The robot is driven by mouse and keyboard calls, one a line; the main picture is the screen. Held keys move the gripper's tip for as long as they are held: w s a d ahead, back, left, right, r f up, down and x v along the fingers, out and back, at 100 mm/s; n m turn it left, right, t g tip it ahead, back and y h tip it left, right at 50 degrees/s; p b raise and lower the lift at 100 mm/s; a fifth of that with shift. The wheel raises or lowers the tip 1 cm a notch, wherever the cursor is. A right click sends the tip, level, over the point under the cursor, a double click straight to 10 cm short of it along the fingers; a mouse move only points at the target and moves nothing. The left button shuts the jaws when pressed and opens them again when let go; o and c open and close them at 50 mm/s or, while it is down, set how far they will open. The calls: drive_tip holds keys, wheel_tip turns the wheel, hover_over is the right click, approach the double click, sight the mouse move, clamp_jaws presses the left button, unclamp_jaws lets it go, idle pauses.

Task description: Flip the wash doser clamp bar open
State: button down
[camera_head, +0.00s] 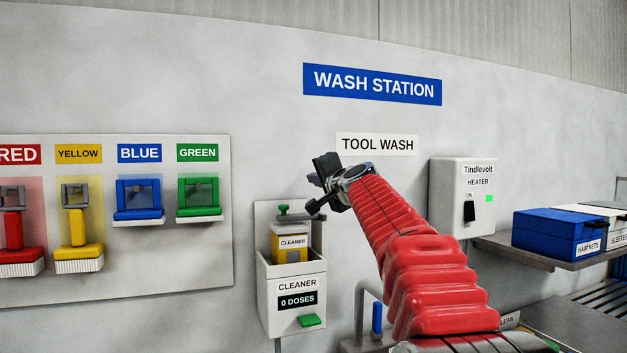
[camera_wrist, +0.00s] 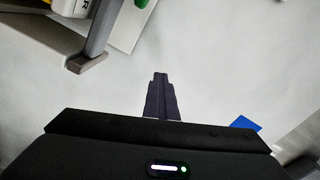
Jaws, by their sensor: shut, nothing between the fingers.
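The wash doser (camera_head: 291,305) is a pale wall unit left of my arm in the head view. Its front reads CLEANER and 0 DOSES, with a green tab below. A yellow and white cleaner bottle (camera_head: 290,244) sits in it. A bar with a green knob (camera_head: 284,209) lies across above the bottle, apparently down. My gripper (camera_head: 318,188) is up and right of the doser, apart from it. In the wrist view its dark fingers (camera_wrist: 160,80) are together and empty. A grey bracket part (camera_wrist: 94,38) of the doser shows at the upper left there.
A brush board (camera_head: 120,270) hangs at the left. A heater box (camera_head: 462,198) is on the wall at right, beside a shelf (camera_head: 540,254) with a blue hair-net box. The wall around my gripper is flat.

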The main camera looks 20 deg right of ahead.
idle(0.4)
drive_tip(key=c, duration=1.6)
unclamp_jaws()
drive_tip(key=shift+o, duration=0.2)
drive_tip(key=shift+s, duration=0.1)
drive_tip(key=s, duration=1.3)
drive_tip(key=shift+s, duration=0.3)
